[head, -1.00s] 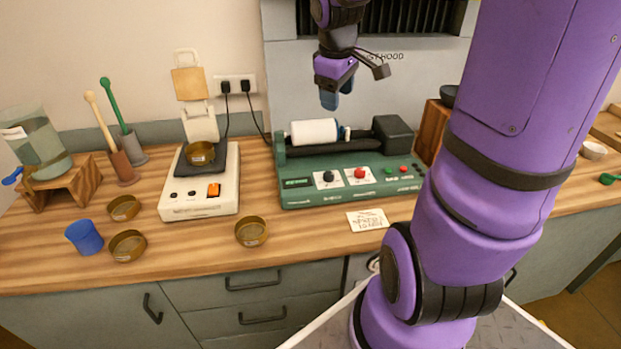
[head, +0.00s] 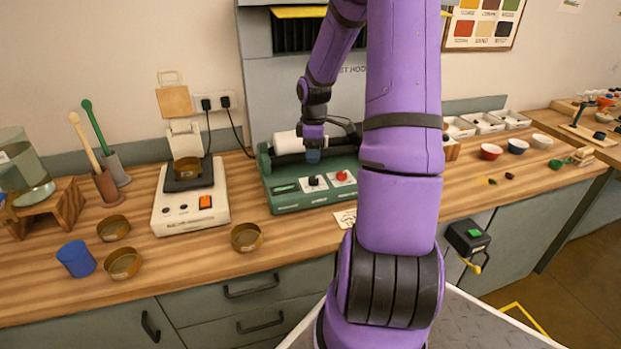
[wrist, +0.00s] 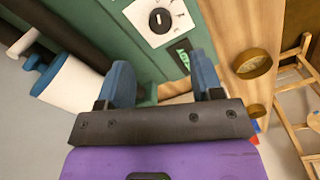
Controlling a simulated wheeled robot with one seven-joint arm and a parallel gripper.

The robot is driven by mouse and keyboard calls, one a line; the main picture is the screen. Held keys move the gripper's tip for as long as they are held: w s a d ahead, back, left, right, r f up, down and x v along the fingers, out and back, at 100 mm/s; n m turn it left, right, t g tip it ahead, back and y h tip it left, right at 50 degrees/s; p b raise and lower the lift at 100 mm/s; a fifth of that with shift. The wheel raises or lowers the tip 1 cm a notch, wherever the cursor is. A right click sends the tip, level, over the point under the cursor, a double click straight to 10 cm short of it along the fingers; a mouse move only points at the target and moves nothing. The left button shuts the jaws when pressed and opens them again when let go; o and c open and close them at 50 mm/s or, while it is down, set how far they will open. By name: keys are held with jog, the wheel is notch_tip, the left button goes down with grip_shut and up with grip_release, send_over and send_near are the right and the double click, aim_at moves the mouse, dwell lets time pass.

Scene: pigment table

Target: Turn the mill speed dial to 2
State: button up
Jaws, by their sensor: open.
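The green mill (head: 284,203) stands on the wooden counter with a white jar (head: 287,142) on its rollers; the jar also shows in the wrist view (wrist: 72,88). On its front panel is a black dial (head: 313,181) on a white plate, with a red knob (head: 342,176) to its right. In the wrist view the black dial (wrist: 160,20) has a pale pointer mark; its scale is too small to read. My gripper (head: 313,156) is above the mill, behind and above the dial. Its blue fingers (wrist: 162,80) are apart and empty, clear of the dial.
A white scale (head: 190,210) stands left of the mill. Brass dishes (head: 247,237) and a blue cup (head: 76,258) sit on the counter. A small card (head: 345,217) lies before the mill. My arm hides the mill's right part. Bowls (head: 491,151) stand farther right.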

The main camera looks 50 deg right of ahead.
aim_at(313, 178)
notch_tip(313, 178, down, 9)
jog(key=shift+f, duration=0.15)
dwell(0.4)
jog(key=c, duration=0.9)
